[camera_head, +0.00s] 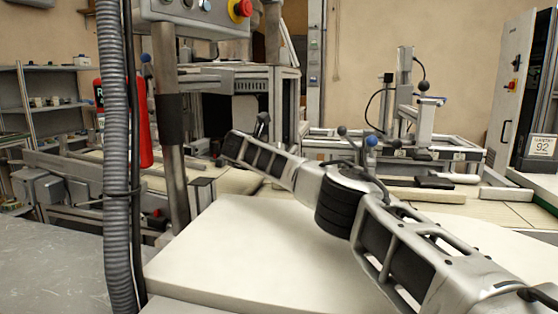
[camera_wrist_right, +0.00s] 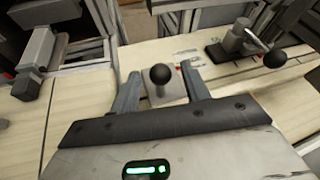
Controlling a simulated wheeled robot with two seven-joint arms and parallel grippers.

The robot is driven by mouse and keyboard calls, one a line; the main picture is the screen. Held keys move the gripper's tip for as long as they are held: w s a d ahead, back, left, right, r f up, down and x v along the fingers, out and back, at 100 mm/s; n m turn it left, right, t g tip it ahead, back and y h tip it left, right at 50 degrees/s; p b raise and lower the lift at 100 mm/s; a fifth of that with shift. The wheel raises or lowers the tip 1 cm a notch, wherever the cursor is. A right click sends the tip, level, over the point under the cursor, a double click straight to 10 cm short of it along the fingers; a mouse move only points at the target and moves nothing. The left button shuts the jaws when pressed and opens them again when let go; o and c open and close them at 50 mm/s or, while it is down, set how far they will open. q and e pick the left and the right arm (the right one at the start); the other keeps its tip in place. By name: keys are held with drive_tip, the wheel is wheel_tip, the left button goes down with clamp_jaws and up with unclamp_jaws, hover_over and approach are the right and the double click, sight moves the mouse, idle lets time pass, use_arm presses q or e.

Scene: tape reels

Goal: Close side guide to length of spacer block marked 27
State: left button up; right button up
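My right gripper (camera_wrist_right: 160,82) has its two grey fingers spread in the right wrist view. A black ball knob (camera_wrist_right: 163,74) on a small grey plate (camera_wrist_right: 157,92) shows between and beyond the fingertips. I cannot tell whether the fingers touch the plate. I cannot tell for sure which part is the side guide. No spacer block with a readable 27 shows. In the head view my right arm reaches from the lower right toward the middle left, and its gripper is not clearly visible. My left gripper is not in view.
A post with a black knob lever (camera_wrist_right: 275,58) stands right of the gripper. A grey bar with a black end (camera_wrist_right: 25,88) lies left. In the head view, a pale table (camera_head: 240,235) lies under my arm, and a cabinet label (camera_head: 543,146) reads 92.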

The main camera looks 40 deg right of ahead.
drive_tip(key=shift+a, duration=0.1)
drive_tip(key=shift+s+a+r, duration=0.15)
drive_tip(key=shift+a+r, duration=0.05)
drive_tip(key=shift+a, duration=0.05)
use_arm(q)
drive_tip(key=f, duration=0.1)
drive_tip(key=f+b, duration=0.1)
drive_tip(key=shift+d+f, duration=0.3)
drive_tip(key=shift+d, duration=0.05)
use_arm(e)
drive_tip(key=v, duration=1.5)
